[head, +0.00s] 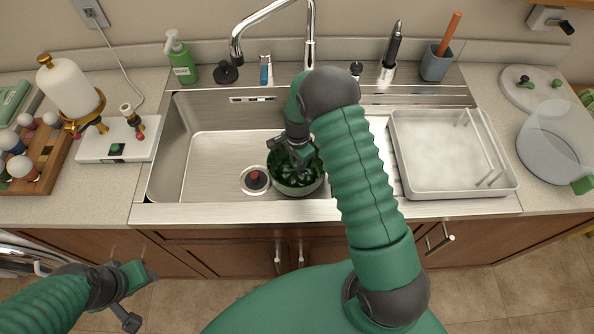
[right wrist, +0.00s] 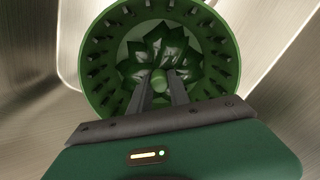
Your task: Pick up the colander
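The colander is a round green bowl (head: 299,185) in the sink, right of the drain. The right wrist view looks down into the colander (right wrist: 105,75), with a ring of dark slots, petal-like leaves and a central knob. My right gripper (head: 299,163) reaches down inside it. In the right wrist view its two fingers (right wrist: 159,82) are close together with the knob between their tips; they look shut on it. Whether the colander touches the sink floor is unclear. My left gripper (head: 138,298) is open and empty, low at the left, in front of the counter.
The steel sink (head: 215,150) surrounds the colander, with a faucet (head: 310,35) behind. A red-topped drain (head: 255,178) lies left of it. A drying tray (head: 445,150) and a clear pitcher (head: 550,145) stand right. A soap bottle (head: 181,60) stands behind the sink.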

